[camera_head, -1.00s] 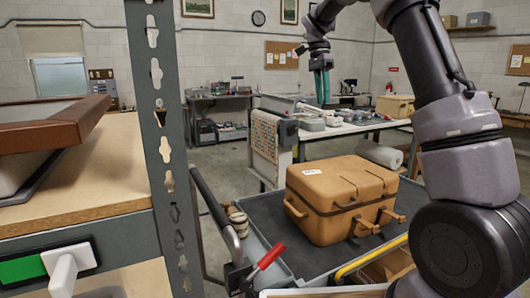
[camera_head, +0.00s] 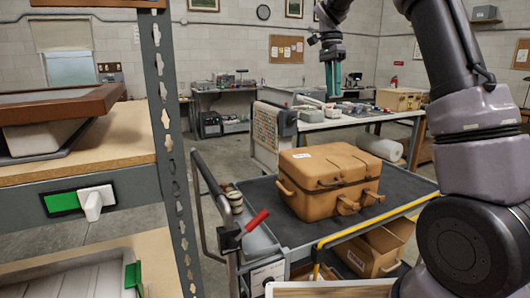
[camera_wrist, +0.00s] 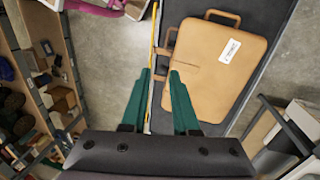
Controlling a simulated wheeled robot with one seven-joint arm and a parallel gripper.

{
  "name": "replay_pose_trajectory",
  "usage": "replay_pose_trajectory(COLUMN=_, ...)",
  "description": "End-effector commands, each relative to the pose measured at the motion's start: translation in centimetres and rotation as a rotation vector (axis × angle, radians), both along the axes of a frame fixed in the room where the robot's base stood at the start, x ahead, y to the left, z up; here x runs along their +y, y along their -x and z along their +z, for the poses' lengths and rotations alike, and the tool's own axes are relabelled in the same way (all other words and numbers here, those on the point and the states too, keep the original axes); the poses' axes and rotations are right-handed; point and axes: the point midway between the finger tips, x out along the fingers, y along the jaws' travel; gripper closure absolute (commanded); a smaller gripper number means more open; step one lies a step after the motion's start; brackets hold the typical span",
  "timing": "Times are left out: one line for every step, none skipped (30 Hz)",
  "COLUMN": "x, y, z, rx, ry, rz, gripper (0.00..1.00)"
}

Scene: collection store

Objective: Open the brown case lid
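The brown case (camera_head: 322,190) sits shut on the dark top of a cart, with handles and latches on its sides. Its lid (camera_head: 325,163) is down and carries a white label. In the wrist view the lid (camera_wrist: 215,70) is seen from above, with a handle at its far end and more fittings along its left side. My gripper (camera_head: 333,82) is raised in the air, above and beyond the case in the head view. In the wrist view my gripper (camera_wrist: 162,85) has its two green fingers apart with nothing between them, above the cart's yellow edge beside the case.
A metal shelf rack (camera_head: 165,120) with a wooden shelf stands close on the left. The cart (camera_head: 285,228) has a handle and a red lever at its near left corner. A cardboard box (camera_head: 372,252) sits on its lower level. Worktables stand behind.

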Motion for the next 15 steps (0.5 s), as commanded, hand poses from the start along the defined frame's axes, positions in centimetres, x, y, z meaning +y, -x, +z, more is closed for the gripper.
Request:
replay_pose_trajectory(x=-0.2, y=0.4, z=0.3, rx=-0.007, ry=-0.008, rz=0.006, gripper=0.72)
replay_pose_trajectory(x=-0.3, y=0.6, z=0.5, rx=-0.012, ry=-0.014, rz=0.012, gripper=0.72)
replay_pose_trajectory(x=-0.5, y=0.8, z=0.7, rx=-0.018, ry=-0.021, rz=0.02, gripper=0.72)
replay_pose_trajectory(x=-0.6, y=1.0, z=0.8, rx=-0.022, ry=-0.026, rz=0.027, gripper=0.72)
replay_pose_trajectory(x=-0.7, y=1.3, z=1.0, rx=-0.029, ry=-0.032, rz=0.035, gripper=0.72)
replay_pose_trajectory(x=-0.9, y=1.6, z=1.2, rx=-0.035, ry=-0.039, rz=0.045, gripper=0.72)
replay_pose_trajectory(x=-1.1, y=2.0, z=1.4, rx=-0.042, ry=-0.045, rz=0.054, gripper=0.72)
replay_pose_trajectory(x=-1.2, y=2.3, z=1.7, rx=-0.051, ry=-0.054, rz=0.063, gripper=0.72)
replay_pose_trajectory(x=-1.4, y=2.8, z=1.9, rx=-0.061, ry=-0.063, rz=0.077, gripper=0.72)
replay_pose_trajectory(x=-1.6, y=3.1, z=2.2, rx=-0.071, ry=-0.071, rz=0.089, gripper=0.72)
replay_pose_trajectory(x=-1.7, y=3.6, z=2.4, rx=-0.079, ry=-0.079, rz=0.101, gripper=0.72)
replay_pose_trajectory(x=-1.9, y=4.2, z=2.7, rx=-0.094, ry=-0.09, rz=0.117, gripper=0.72)
replay_pose_trajectory(x=-2.1, y=4.7, z=2.9, rx=-0.105, ry=-0.099, rz=0.131, gripper=0.72)
replay_pose_trajectory(x=-2.2, y=5.2, z=3.1, rx=-0.117, ry=-0.107, rz=0.146, gripper=0.72)
replay_pose_trajectory(x=-2.5, y=5.9, z=3.5, rx=-0.135, ry=-0.12, rz=0.165, gripper=0.72)
